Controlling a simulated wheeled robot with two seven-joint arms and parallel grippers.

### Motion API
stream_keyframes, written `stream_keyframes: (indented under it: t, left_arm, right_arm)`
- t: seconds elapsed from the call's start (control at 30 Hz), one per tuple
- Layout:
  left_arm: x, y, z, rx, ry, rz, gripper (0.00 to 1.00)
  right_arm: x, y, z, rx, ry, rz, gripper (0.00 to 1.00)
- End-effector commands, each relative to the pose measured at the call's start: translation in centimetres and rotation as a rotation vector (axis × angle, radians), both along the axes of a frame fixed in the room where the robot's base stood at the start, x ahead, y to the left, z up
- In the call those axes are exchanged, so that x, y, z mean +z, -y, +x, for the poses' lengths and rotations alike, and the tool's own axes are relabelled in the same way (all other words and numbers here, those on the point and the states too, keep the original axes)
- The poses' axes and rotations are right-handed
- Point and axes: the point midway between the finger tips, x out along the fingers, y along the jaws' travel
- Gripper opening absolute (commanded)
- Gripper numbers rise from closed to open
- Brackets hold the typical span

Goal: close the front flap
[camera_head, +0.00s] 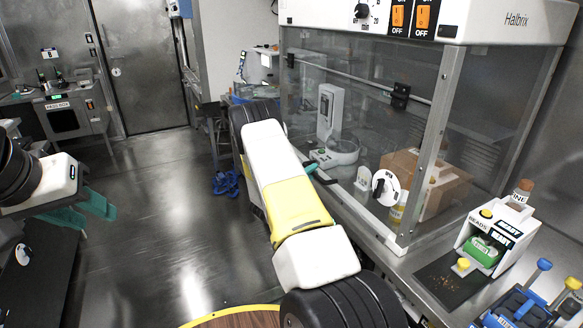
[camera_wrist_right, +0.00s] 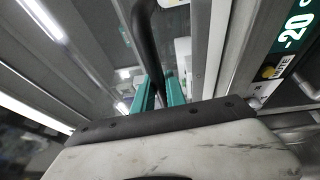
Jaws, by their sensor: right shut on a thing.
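The cabinet's clear front flap (camera_head: 362,112) is a see-through panel below the white control box, crossed by a metal rail. I cannot tell exactly how far it stands open. My right gripper (camera_head: 311,169) is at the cabinet's lower front edge, its teal fingers partly hidden behind my arm. It is shut on a dark bar handle (camera_head: 324,178). In the right wrist view the teal fingers (camera_wrist_right: 161,92) stand on both sides of the curved black handle (camera_wrist_right: 147,30). My left gripper (camera_head: 98,221) is open and empty at the far left, away from the cabinet.
Inside the cabinet are a white balance (camera_head: 334,145) and a cardboard box (camera_head: 425,182). A bead dispenser (camera_head: 492,238) and a blue rack (camera_head: 525,305) stand at the right. A round wooden top (camera_head: 235,318) lies below.

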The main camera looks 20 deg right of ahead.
Motion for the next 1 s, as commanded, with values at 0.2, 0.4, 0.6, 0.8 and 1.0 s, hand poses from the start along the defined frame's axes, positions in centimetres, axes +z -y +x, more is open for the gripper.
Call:
stream_keyframes:
  t: [0.2,0.4,0.6,0.8,1.0]
  left_arm:
    - [0.0,0.0,0.0,0.000,0.000,0.000,0.36]
    - [0.0,0.0,0.0,0.000,0.000,0.000,0.36]
    - [0.0,0.0,0.0,0.000,0.000,0.000,0.36]
    - [0.0,0.0,0.0,0.000,0.000,0.000,0.36]
    - [0.0,0.0,0.0,0.000,0.000,0.000,0.36]
  right_arm:
    - [0.0,0.0,0.0,0.000,0.000,0.000,0.00]
    - [0.0,0.0,0.0,0.000,0.000,0.000,0.00]
    - [0.0,0.0,0.0,0.000,0.000,0.000,0.00]
    - [-0.3,1.0,0.0,-0.003,0.000,-0.026,0.00]
    - [-0.8,3.8,0.3,-0.001,0.008,-0.112,0.00]
